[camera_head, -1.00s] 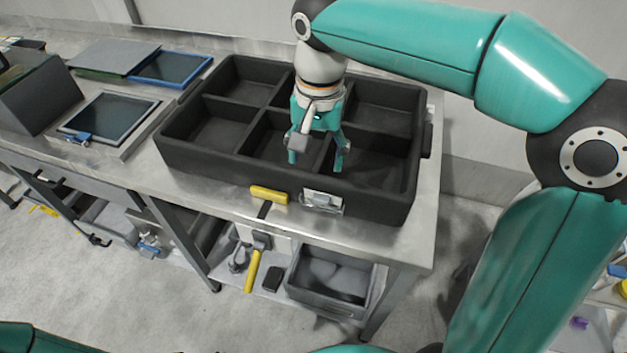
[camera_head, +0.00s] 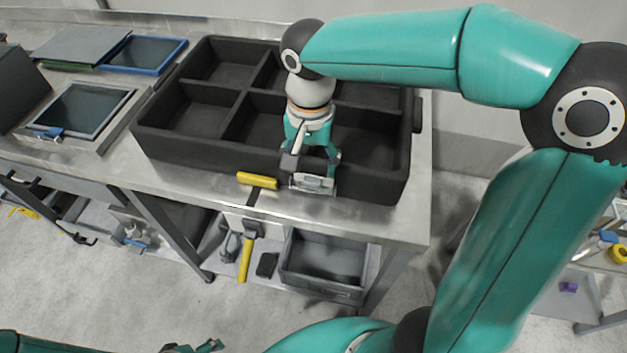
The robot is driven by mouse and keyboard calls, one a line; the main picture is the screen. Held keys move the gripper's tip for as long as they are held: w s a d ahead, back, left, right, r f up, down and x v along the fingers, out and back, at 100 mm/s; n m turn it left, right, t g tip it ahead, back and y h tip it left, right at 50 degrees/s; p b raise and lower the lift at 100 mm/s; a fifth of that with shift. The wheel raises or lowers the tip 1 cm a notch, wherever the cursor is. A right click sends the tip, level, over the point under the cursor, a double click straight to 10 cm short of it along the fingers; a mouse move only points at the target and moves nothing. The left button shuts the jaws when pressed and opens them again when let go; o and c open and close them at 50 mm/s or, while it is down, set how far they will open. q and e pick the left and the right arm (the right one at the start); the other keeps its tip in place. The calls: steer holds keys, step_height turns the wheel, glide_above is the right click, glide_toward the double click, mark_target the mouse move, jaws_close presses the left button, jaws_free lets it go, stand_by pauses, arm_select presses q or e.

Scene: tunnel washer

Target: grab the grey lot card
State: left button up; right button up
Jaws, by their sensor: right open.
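A small light grey plate, which looks like the grey lot card (camera_head: 312,184), sits at the front wall of the black divided tray (camera_head: 200,150), near its right end. My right gripper (camera_head: 311,165) points down over the tray's front wall, just above and behind the card. Its fingers are apart, one near each side of the card's top; I cannot tell whether they touch it. The gripper partly hides the tray's middle compartments. Only a small part of my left gripper (camera_head: 195,347) shows at the bottom edge, and its fingers cannot be made out.
The tray stands on a metal bench (camera_head: 390,222). A yellow-handled tool (camera_head: 257,180) lies left of the card. A grey bin (camera_head: 322,262) and another yellow-handled tool (camera_head: 245,260) are on the shelf below. Framed dark panels (camera_head: 85,110) lie at the left.

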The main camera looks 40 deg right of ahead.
mark_target(311, 182)
steer(key=f, duration=0.5)
steer(key=shift+s+a, duration=0.2)
steer(key=shift+s, duration=0.2)
steer(key=shift+c, duration=0.2)
steer(key=c, duration=0.9)
